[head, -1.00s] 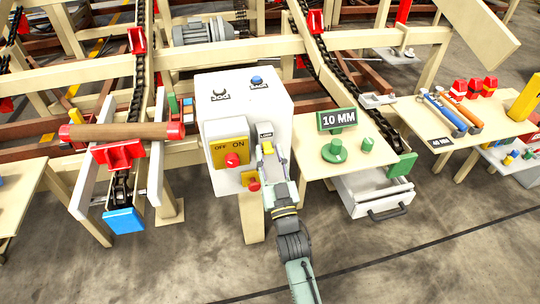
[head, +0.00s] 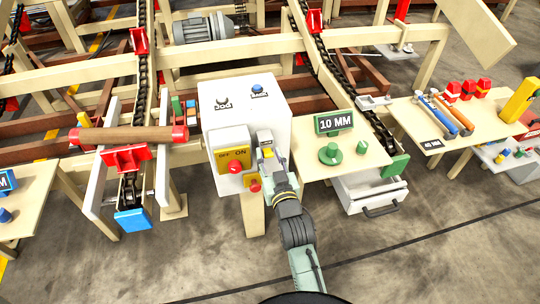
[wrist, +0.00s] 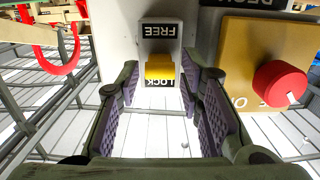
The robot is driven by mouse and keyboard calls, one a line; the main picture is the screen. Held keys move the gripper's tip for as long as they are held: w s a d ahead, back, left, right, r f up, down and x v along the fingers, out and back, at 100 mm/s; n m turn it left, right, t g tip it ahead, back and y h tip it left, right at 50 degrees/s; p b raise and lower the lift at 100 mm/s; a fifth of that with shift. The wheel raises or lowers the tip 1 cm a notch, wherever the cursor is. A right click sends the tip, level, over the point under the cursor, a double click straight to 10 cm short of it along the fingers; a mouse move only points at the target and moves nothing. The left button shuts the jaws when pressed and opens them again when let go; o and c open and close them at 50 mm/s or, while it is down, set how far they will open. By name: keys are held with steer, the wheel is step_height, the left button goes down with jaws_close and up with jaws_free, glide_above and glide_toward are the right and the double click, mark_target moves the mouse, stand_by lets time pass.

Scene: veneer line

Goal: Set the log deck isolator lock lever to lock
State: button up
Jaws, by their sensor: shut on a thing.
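The yellow lock lever (wrist: 161,72) is on the pale side of the control box (head: 220,120). In the wrist view, where the lettering is upside down, it lies over the edge of the LOCK label (wrist: 160,83), apart from the fully readable FREE label (wrist: 161,30). In the head view the lever (head: 267,152) is at the upper end of its slot, and the LOCK label there is hidden. My gripper (wrist: 161,85) is shut on the lever, with one dark padded finger on each side. It also shows in the head view (head: 267,144).
A yellow ON/OFF panel with a red button (head: 235,167) sits close beside the lever. A smaller red knob (head: 255,187) is just below. A wooden table (head: 365,155) with green parts stands close on the right. The floor in front is open.

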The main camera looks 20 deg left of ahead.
steer(key=shift+r+g+h, duration=0.4)
steer(key=shift+r+g, duration=0.05)
steer(key=shift+g, duration=0.15)
steer(key=shift+a, duration=0.1)
steer(key=shift+w, duration=0.1)
steer(key=o, duration=0.8)
steer(key=shift+o, duration=0.2)
steer(key=v, duration=0.7)
steer(key=shift+s, duration=0.2)
steer(key=shift+r, duration=0.1)
